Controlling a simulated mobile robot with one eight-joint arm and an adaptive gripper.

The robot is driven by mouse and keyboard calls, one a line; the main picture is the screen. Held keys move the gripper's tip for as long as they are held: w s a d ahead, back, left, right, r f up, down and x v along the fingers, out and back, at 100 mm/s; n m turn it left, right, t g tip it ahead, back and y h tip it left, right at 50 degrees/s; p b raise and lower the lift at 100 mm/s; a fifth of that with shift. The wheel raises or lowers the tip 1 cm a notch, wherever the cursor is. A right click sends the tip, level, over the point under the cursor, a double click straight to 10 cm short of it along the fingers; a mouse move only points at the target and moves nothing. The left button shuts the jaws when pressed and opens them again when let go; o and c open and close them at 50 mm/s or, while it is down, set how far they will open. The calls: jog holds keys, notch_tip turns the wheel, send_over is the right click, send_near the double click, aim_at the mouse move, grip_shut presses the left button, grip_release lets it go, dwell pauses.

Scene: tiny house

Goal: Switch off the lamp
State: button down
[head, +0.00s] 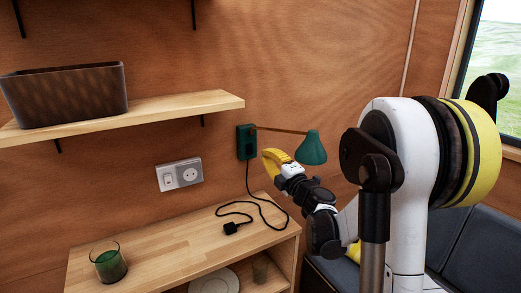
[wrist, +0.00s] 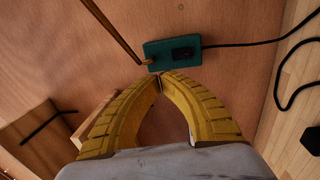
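The lamp is on the wooden wall, with a green shade (head: 312,149) on a thin arm and a green base box (head: 246,141). In the wrist view the base box (wrist: 165,60) lies just beyond my fingertips and carries a dark switch (wrist: 184,54). I cannot tell the switch's position. My gripper (head: 268,154) has yellow fingers and is in front of the wall, just right of the base box and below the lamp arm. In the wrist view my gripper's fingertips (wrist: 160,78) meet with nothing between them. Whether they touch the box is unclear.
A black cord (head: 262,207) hangs from the base to a loose plug (head: 231,228) on the wooden cabinet top (head: 160,245). A green glass (head: 110,263) stands there. A wall socket (head: 189,174) is left of the lamp, below a shelf (head: 165,105) with a dark basket (head: 65,94).

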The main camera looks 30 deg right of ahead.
jog(key=shift+s+r, duration=0.1)
jog(key=shift+s, duration=1)
jog(key=shift+d, duration=0.1)
jog(key=s+a+r+m+g+h, duration=0.3)
jog(key=s+r+m+h, duration=0.4)
jog(key=m, duration=0.6)
jog(key=s+a+f+m+g+y, duration=0.2)
jog(key=s+a+f+g+y, duration=0.1)
jog(key=s+a+f, duration=0.5)
jog(key=s+a+f+m+g+y, duration=0.3)
jog(key=s+a+f+g, duration=0.3)
jog(key=s, duration=0.8)
jog(key=a+f+b, duration=0.1)
jog(key=a+f, duration=0.2)
jog(key=f, duration=0.1)
jog(key=shift+s, duration=0.4)
